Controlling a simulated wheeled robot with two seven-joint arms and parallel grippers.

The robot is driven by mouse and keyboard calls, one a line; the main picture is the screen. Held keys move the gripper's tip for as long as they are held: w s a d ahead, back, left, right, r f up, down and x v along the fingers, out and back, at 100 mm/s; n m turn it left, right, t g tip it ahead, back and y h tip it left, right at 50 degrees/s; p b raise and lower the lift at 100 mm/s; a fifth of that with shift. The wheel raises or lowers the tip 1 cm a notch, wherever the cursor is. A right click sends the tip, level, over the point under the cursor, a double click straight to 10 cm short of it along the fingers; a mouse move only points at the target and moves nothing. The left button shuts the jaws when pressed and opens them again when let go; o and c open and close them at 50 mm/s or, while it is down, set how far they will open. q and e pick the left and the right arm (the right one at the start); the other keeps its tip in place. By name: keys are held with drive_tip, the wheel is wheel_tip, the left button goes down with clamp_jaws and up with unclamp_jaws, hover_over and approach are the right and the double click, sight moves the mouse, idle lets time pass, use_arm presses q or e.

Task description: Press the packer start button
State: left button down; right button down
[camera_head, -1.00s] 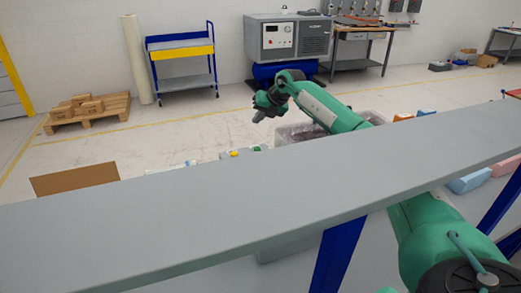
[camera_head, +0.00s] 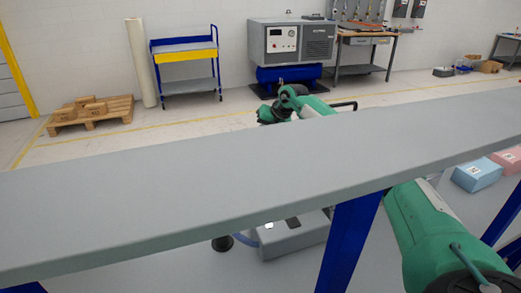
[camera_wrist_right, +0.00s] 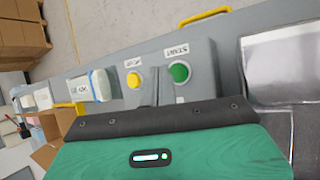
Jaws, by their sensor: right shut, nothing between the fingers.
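In the right wrist view a grey control panel (camera_wrist_right: 200,62) carries a green button (camera_wrist_right: 179,72) under a START label. A yellow button (camera_wrist_right: 134,78) sits to its left, under a label I cannot read surely. My right gripper (camera_wrist_right: 156,80) is shut and empty. Its narrow dark fingers show in front of the panel, between the two buttons and nearer the green one. I cannot tell whether they touch the panel. In the head view my right arm (camera_head: 305,104) reaches over behind the grey shelf, which hides its gripper and the buttons. My left gripper is not in view.
The grey shelf (camera_head: 200,185) crosses the head view, with blue posts (camera_head: 347,240) below. Blue (camera_head: 477,174) and pink (camera_head: 506,160) blocks lie at right. In the wrist view a yellow handle (camera_wrist_right: 205,16) stands behind the panel and a metallic tray (camera_wrist_right: 283,68) lies right of it.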

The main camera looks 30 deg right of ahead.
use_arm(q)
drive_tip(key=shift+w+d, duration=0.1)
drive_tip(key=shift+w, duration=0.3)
use_arm(e)
drive_tip(key=shift+f, duration=0.65)
drive_tip(key=shift+f, duration=0.15)
idle(1.1)
drive_tip(key=shift+f, duration=0.25)
